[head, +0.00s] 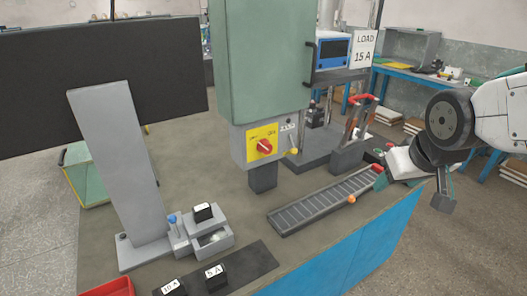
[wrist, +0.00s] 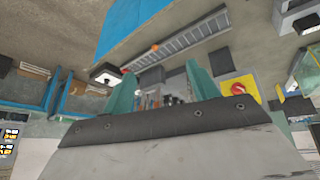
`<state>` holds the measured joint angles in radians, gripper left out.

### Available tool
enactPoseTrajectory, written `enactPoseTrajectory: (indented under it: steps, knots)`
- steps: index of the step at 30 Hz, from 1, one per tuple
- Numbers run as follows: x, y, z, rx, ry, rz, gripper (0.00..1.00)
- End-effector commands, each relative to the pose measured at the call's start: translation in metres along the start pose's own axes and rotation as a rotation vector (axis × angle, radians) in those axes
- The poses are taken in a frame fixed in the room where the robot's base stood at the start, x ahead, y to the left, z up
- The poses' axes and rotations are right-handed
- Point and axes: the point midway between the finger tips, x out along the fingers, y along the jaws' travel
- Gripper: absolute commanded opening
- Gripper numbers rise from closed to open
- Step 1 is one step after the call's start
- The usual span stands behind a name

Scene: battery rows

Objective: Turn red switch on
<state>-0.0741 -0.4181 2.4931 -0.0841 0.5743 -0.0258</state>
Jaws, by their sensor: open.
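The red rotary switch (head: 264,146) sits on a yellow plate on the front of a grey box below a green cabinet. The plate has small lettering I cannot read surely. My gripper (head: 413,187) is at the right of the head view, well apart from the switch. In the wrist view its two teal fingers (wrist: 160,69) are spread, with nothing seen held between them.
A red-handled lever device (head: 365,98) stands between the switch and my arm. A slotted grey rail (head: 325,200) lies on the bench, with an orange ball at its edge. A yellow-tipped lever (head: 293,150) is beside the switch. A dark panel (head: 100,80) stands left.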

Motion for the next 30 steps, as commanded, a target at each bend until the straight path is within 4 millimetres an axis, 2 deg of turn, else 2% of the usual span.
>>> enactPoseTrajectory:
  steps: [1, 6, 9, 12, 16, 21, 26, 30]
  knots:
    - [0.023, -0.006, -0.023, -0.037, 0.057, -0.005, 0.59]
    - [0.085, -0.038, -0.098, -0.156, 0.317, -0.038, 0.59]
    - [0.117, -0.064, -0.133, -0.218, 0.472, -0.074, 0.59]
    - [0.147, -0.096, -0.158, -0.272, 0.628, -0.125, 0.59]
    - [0.176, -0.138, -0.174, -0.321, 0.817, -0.204, 0.59]
    - [0.197, -0.178, -0.175, -0.346, 1.007, -0.294, 0.59]
    - [0.203, -0.196, -0.171, -0.346, 1.102, -0.341, 0.59]
    - [0.206, -0.202, -0.176, -0.346, 1.127, -0.352, 0.59]
